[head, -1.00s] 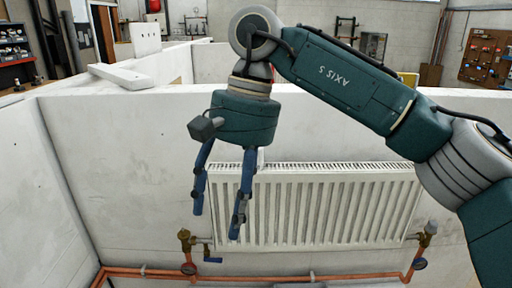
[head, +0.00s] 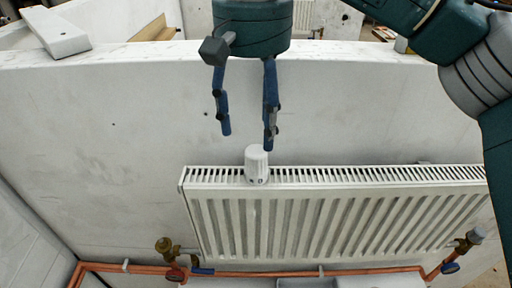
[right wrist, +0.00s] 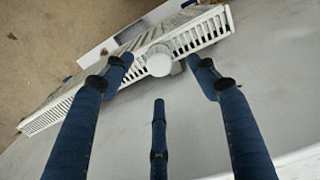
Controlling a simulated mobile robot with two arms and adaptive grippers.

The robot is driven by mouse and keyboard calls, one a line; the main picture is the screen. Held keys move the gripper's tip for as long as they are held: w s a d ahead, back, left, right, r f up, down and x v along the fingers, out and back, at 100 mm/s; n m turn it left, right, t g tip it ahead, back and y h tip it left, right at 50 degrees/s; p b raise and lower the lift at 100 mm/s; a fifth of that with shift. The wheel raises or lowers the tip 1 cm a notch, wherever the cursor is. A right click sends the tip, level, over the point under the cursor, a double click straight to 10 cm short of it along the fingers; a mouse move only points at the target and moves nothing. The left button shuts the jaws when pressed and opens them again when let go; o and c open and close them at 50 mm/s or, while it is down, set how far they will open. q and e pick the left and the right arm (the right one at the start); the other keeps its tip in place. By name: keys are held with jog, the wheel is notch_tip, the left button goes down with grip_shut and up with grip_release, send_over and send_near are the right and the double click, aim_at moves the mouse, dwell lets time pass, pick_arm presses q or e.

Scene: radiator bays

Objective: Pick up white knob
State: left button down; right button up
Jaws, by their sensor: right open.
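The white knob (head: 257,165) stands upright on the top grille of the white radiator (head: 340,215), near its left end. In the right wrist view the knob (right wrist: 159,61) is a round white shape beyond my fingertips, with the radiator's grille (right wrist: 200,36) running behind it. My right gripper (head: 248,140) hangs fingers down, just above and slightly left of the knob. Its blue fingers are spread and nothing is between them. In the right wrist view the open gripper (right wrist: 160,75) has the knob lying between its two outer fingers. My left gripper is not in view.
A white wall (head: 110,130) stands behind the radiator. Copper pipes (head: 130,268) run low along it, with a brass valve (head: 166,246) at the lower left and another valve (head: 474,237) at the lower right. The space above the radiator is clear apart from my arm.

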aim_at(256, 150)
jog(key=f, duration=0.4)
jog(key=shift+s, duration=0.25)
jog(key=shift+w+f+p, duration=0.1)
jog(key=shift+f+p, duration=0.1)
jog(key=shift+p, duration=0.1)
jog(key=f+p, duration=0.2)
jog(key=shift+w+d+f, duration=0.2)
jog(key=shift+w+f, duration=0.15)
jog(key=shift+f, duration=0.05)
notch_tip(256, 150, down, 2)
jog(key=shift+f, duration=0.25)
jog(key=c, duration=1.5)
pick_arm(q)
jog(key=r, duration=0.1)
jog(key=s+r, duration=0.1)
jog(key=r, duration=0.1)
